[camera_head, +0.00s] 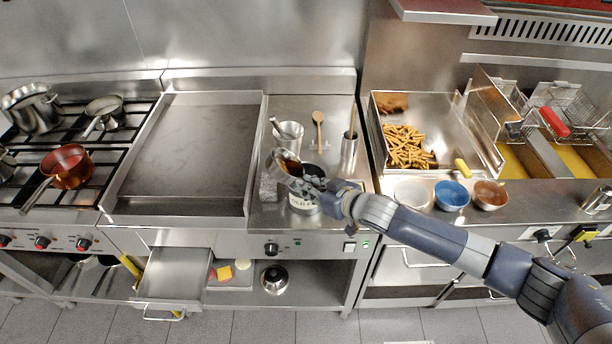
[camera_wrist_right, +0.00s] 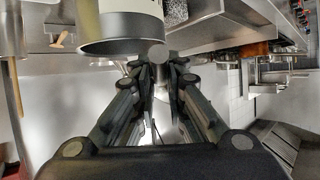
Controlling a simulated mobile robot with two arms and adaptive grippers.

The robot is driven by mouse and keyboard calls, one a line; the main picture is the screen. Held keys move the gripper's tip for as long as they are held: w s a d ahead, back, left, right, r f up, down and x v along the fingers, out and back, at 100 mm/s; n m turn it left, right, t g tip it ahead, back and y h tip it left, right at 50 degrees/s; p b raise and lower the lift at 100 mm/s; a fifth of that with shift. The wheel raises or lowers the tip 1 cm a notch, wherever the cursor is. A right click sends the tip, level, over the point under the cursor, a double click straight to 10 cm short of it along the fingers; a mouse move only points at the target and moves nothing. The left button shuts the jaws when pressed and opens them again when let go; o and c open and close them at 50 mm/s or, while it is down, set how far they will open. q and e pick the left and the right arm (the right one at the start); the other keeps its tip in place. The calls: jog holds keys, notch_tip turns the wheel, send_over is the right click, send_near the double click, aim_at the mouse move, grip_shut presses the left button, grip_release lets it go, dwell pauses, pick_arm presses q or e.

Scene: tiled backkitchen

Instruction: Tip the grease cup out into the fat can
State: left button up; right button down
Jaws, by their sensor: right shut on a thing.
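My right gripper (camera_head: 316,184) reaches in from the right over the counter beside the griddle. It is shut on the grease cup (camera_head: 285,163), a small metal cup with brown grease showing inside. The cup looks tilted and is held above the counter. The fat can (camera_head: 303,204), with a pale lettered label, stands just below the gripper, which covers part of its top. In the right wrist view the can (camera_wrist_right: 120,25) shows at the top beside the fingers (camera_wrist_right: 160,72); a small grey round part sits at the fingertips. My left gripper is not in view.
A grey block (camera_head: 268,188) is left of the can. Bowls (camera_head: 452,195) line the fryer's front edge. The griddle (camera_head: 185,150) is clear. A drawer (camera_head: 175,275) is open below.

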jog(key=shift+w+d+r+m+y, duration=0.1)
jog(key=shift+d+r+m+y, duration=0.15)
jog(key=shift+m+y, duration=0.45)
jog(key=shift+f, duration=0.1)
jog(key=shift+d+y+b, duration=0.15)
jog(key=shift+y+b, duration=0.15)
jog(key=shift+y, duration=0.1)
jog(key=m+y+b, duration=0.1)
jog(key=m+b, duration=0.1)
jog(key=b, duration=0.2)
jog(key=shift+d+t, duration=0.1)
jog(key=shift+t, duration=0.2)
jog(key=shift+y, duration=0.3)
